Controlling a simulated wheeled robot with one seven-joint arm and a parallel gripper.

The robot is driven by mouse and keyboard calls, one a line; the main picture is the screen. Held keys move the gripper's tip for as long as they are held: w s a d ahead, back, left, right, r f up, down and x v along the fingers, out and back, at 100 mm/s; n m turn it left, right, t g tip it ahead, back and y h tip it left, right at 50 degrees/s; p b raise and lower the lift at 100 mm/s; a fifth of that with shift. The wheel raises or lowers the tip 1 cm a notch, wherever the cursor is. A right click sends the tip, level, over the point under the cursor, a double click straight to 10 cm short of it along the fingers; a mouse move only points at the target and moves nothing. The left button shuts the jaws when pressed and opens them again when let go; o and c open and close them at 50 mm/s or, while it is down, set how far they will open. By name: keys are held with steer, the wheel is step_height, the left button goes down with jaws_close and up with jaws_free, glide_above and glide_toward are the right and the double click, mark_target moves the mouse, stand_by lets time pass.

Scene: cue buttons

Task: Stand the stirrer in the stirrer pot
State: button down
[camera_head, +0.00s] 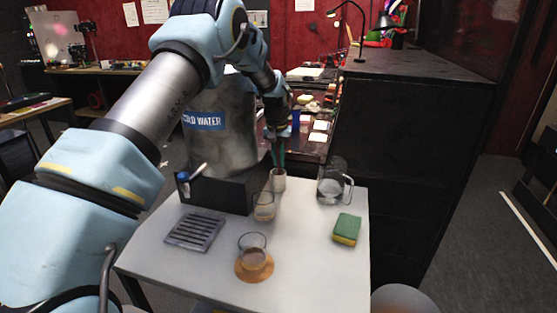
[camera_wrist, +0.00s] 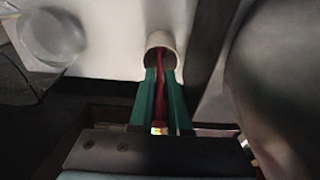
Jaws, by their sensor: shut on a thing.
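The stirrer pot (camera_head: 279,183) is a small white cylinder standing near the back of the white table; it also shows in the wrist view (camera_wrist: 154,66). My gripper (camera_head: 278,163) is right above the pot, its green fingers pointing down at the rim. In the wrist view my gripper (camera_wrist: 163,78) is shut on the red stirrer (camera_wrist: 159,90). The stirrer's far end lies over the pot's mouth and seems to reach into it; how deep I cannot tell. The stirrer is hard to make out in the head view.
A glass (camera_head: 263,208) stands just in front of the pot, and a glass jug (camera_head: 332,186) to its right. The cold water urn (camera_head: 225,130) is behind left. A sponge (camera_head: 347,230), a slotted tray (camera_head: 194,232) and a glass on an orange coaster (camera_head: 253,272) are nearer.

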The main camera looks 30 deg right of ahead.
steer(key=c, duration=0.8)
jaws_free()
steer(key=shift+r, duration=0.1)
